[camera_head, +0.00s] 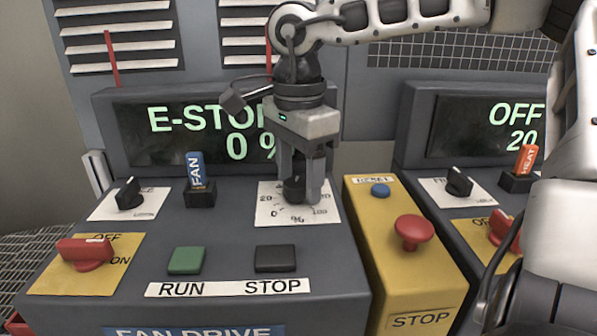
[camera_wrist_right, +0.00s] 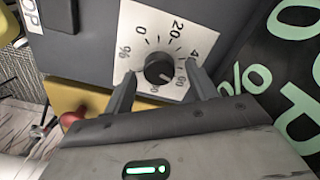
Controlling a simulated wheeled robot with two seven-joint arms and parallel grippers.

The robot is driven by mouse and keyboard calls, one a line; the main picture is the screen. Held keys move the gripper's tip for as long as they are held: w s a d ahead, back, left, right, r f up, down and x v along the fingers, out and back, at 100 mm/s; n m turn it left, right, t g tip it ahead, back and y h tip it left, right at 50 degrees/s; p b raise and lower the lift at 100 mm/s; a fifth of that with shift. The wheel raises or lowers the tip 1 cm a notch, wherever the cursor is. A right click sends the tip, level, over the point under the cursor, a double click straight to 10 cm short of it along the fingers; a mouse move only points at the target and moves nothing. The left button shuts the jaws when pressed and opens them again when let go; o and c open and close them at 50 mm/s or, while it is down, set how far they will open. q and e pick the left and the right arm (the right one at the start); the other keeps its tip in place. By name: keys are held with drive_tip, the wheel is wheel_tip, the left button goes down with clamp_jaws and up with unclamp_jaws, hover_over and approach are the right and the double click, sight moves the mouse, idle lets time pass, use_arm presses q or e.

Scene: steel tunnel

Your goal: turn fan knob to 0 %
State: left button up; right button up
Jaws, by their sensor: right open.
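The fan knob (camera_head: 294,189) is a round dark knob on a white plate (camera_head: 328,212) marked in percent, on the left console. My right gripper (camera_head: 299,192) reaches down over it, with its fingers open around the knob. In the right wrist view the knob (camera_wrist_right: 159,69) lies between the two fingertips (camera_wrist_right: 162,76), with gaps visible beside it. A pale mark on the knob seems to face the high-number side of the scale, away from the 0. The display (camera_head: 185,135) reads E-STOP, 0 %. My left gripper is out of view.
Near the knob are the blue FAN tag (camera_head: 195,169), green RUN button (camera_head: 187,260) and black STOP button (camera_head: 275,258). A yellow box (camera_head: 407,280) with a red mushroom button (camera_head: 413,231) stands to the right. Another console (camera_head: 480,125) lies beyond it.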

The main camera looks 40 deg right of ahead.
sight(298, 181)
drive_tip(key=c, duration=1)
drive_tip(key=shift+w+n, duration=0.1)
drive_tip(key=shift+n, duration=1.5)
drive_tip(key=o, duration=1)
wheel_tip(298, 181, up, 16)
drive_tip(key=p, duration=0.1)
